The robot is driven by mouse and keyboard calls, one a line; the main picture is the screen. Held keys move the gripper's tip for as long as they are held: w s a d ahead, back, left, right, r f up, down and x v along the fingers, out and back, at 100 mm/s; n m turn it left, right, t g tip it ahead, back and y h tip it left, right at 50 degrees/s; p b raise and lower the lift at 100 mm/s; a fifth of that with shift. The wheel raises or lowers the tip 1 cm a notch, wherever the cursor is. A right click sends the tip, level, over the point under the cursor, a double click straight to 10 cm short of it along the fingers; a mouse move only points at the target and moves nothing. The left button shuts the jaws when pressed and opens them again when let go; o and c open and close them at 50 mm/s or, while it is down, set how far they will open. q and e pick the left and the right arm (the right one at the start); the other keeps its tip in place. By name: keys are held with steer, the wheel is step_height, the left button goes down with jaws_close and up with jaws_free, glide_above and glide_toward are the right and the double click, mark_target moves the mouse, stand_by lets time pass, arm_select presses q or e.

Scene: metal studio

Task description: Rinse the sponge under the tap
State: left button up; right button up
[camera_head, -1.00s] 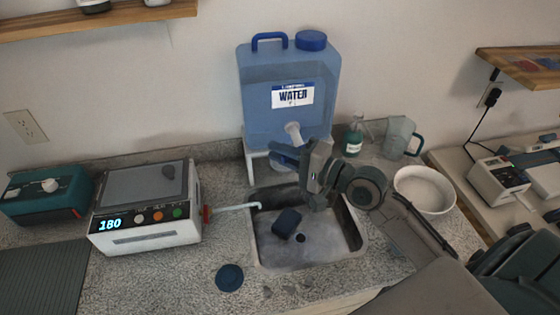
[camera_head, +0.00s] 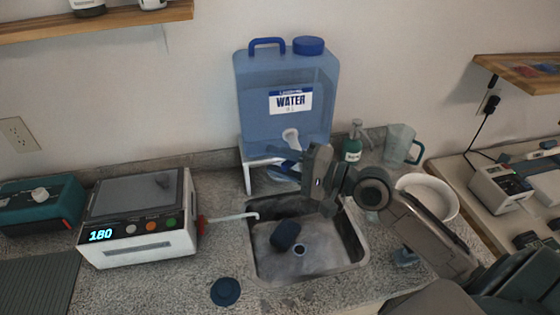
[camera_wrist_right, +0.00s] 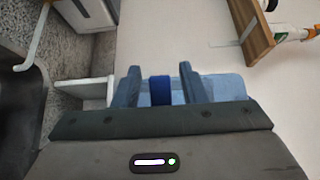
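The dark blue sponge (camera_head: 285,235) lies on the floor of the metal sink (camera_head: 335,257), left of the drain. The blue water jug (camera_head: 255,125) stands behind the sink on a white stand, with a white tap (camera_head: 291,139) at its front. My right gripper (camera_head: 287,168) is just below and beside this tap. In the right wrist view my right gripper (camera_wrist_right: 160,85) has its two fingers apart, with a deep blue part (camera_wrist_right: 160,90) showing between them. I cannot tell whether they touch it. My left gripper is out of view.
A white device (camera_head: 150,250) with a lit 180 display stands left of the sink. A thin white spout (camera_head: 238,216) reaches over the sink's left edge. A soap bottle (camera_head: 352,145), clear jug (camera_head: 400,145) and white bowl (camera_head: 440,195) stand right. A dark round item (camera_head: 225,291) lies in front.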

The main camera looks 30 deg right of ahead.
mark_target(291, 165)
steer(key=shift+s+d, duration=0.1)
steer(key=shift+v, duration=2.45)
steer(key=shift+p+v, duration=2.8)
steer(key=shift+p, duration=0.15)
